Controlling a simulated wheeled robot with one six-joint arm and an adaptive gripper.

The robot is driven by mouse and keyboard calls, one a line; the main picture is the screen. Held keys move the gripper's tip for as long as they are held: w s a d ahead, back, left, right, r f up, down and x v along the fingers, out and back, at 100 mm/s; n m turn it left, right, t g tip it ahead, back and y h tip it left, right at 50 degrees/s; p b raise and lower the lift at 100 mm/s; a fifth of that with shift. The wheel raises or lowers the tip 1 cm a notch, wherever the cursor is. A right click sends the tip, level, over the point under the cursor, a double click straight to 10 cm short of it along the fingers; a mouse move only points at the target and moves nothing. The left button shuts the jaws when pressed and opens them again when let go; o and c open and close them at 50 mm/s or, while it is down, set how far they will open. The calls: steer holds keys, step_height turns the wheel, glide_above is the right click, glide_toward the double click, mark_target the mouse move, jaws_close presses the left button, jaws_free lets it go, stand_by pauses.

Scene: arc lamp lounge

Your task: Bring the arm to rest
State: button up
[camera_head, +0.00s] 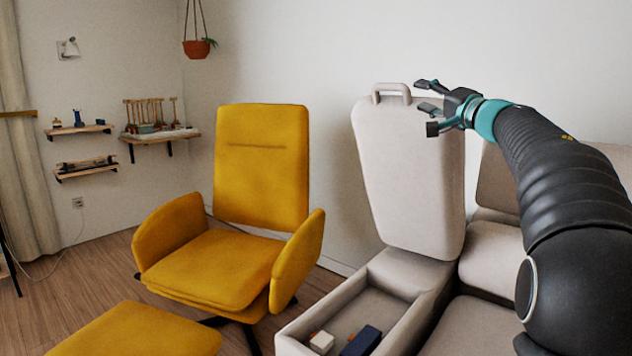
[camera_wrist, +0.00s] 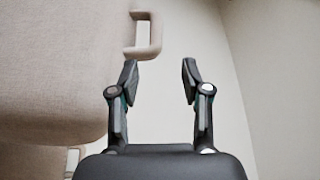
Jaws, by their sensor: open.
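My arm (camera_head: 565,185) reaches in from the right in the head view, raised above the light sofa. My gripper (camera_head: 432,105) is at its end, pointing left, in front of the upper part of an upright beige padded lid (camera_head: 405,180). In the wrist view my gripper (camera_wrist: 160,80) has its two fingers apart with nothing between them. The lid's loop handle (camera_head: 391,93) is on its top edge. The handle also shows in the wrist view (camera_wrist: 155,35), beyond the fingertips; I see no contact between them.
Below the lid is an open storage compartment (camera_head: 292,343) with a small white-topped block (camera_head: 321,342) and a dark blue block (camera_head: 361,341). A yellow armchair (camera_head: 225,250) and footstool (camera_head: 140,332) stand left. Wall shelves (camera_head: 160,137) and a hanging pot (camera_head: 197,48) are farther back.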

steer(key=s+a+m+t+h, duration=0.2)
steer(key=s+h, duration=0.3)
steer(key=h, duration=0.2)
steer(key=s+a+f+n+g, duration=0.3)
steer(key=s+a+f+g, duration=0.1)
steer(key=s+f, duration=0.8)
steer(key=s+a+f+n+g, duration=0.4)
steer(key=s+f, duration=0.8)
steer(key=f, duration=0.3)
steer(key=s+a+f+n+g, duration=0.3)
steer(key=s+a+f+g, duration=0.3)
steer(key=s+f, duration=0.7)
steer(key=shift+f+g+h, duration=0.3)
steer(key=shift+f+g, duration=0.3)
